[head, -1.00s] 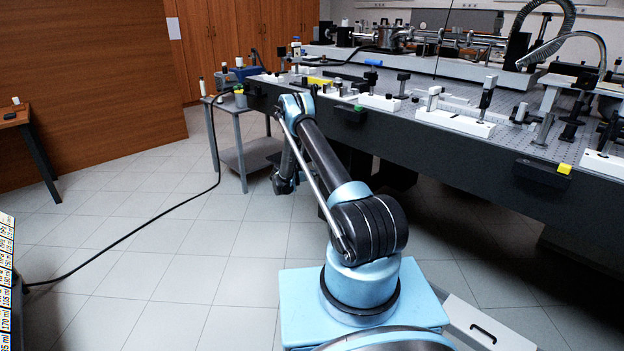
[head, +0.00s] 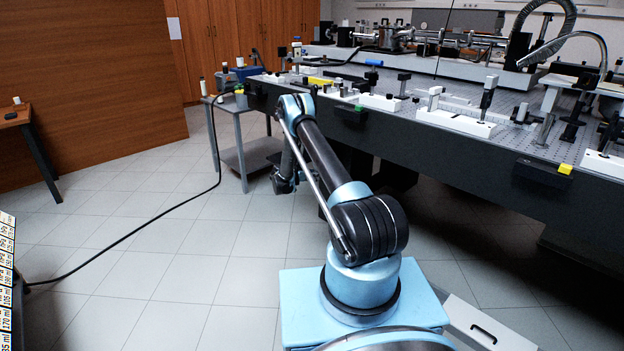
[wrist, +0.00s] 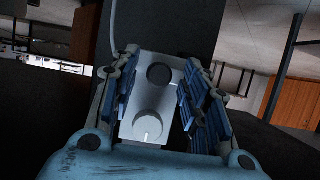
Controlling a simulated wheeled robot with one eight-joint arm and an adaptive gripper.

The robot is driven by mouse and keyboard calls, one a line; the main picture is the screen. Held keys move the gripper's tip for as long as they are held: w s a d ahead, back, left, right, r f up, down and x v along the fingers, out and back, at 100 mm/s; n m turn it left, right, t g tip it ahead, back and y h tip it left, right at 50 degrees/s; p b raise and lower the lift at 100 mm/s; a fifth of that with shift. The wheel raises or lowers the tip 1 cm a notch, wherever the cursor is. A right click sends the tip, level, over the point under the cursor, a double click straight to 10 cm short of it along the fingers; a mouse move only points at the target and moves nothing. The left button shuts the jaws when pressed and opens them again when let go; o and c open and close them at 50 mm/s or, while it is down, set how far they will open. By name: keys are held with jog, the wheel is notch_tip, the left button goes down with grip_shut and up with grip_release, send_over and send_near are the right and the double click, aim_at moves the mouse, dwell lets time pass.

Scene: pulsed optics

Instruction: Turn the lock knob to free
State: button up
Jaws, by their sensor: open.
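In the wrist view, a pale grey box (wrist: 176,112) with two round knobs lies between my gripper's fingers. The dark knob (wrist: 160,76) is near its far end. The grey knob (wrist: 149,124) is nearer my palm and carries a short white mark. I cannot tell from any label which one is the lock knob. My gripper (wrist: 162,62) is open, with a blue-padded finger on each side of the box. No contact with a knob is visible. In the head view, my gripper (head: 284,184) is below the optical table's edge, and the box is hidden.
A grey cart (head: 232,160) stands at the back left. A black cable (head: 150,226) crosses the tiled floor, which is otherwise open at left.

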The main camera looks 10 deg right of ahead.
jog(key=shift+a, duration=0.1)
jog(key=v, duration=1.1)
jog(key=shift+s+a, duration=0.3)
jog(key=shift+r, duration=0.1)
